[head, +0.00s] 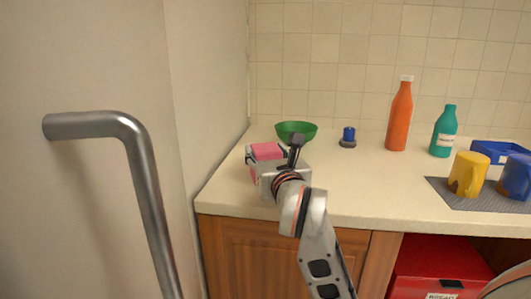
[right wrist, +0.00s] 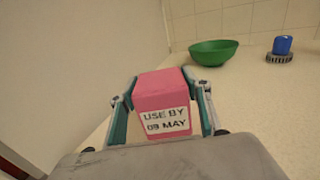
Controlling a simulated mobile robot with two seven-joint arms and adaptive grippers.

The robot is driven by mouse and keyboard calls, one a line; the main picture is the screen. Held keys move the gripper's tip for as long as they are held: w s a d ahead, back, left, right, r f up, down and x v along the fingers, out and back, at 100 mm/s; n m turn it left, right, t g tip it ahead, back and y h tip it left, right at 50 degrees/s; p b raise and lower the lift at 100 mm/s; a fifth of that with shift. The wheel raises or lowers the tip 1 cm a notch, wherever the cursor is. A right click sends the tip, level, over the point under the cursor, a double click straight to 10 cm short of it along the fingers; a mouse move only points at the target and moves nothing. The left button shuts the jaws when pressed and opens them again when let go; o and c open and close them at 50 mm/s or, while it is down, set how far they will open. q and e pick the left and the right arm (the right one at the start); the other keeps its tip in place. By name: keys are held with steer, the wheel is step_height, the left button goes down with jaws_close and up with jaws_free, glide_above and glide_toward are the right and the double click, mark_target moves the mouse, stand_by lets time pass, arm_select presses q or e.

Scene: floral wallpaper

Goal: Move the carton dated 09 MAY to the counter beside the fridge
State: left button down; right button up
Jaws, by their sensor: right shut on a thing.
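The pink carton (right wrist: 162,92) has a white label reading "USE BY 09 MAY" in the right wrist view. My right gripper (right wrist: 160,105) is shut on it, with one finger along each side. In the head view the carton (head: 266,151) shows partly behind my right gripper (head: 275,165), at the left end of the counter (head: 345,180). I cannot tell whether its base touches the counter. The fridge (head: 95,210), with its grey bar handle, fills the left of the head view. My left gripper is not in view.
A green bowl (head: 296,131) stands behind the carton, with a blue-topped object (head: 348,138) to its right. Farther right are an orange bottle (head: 399,118), a teal bottle (head: 443,132), and yellow (head: 467,174) and blue mugs on a grey mat. The counter's middle front is clear.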

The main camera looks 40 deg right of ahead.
steer(key=o, duration=1.3)
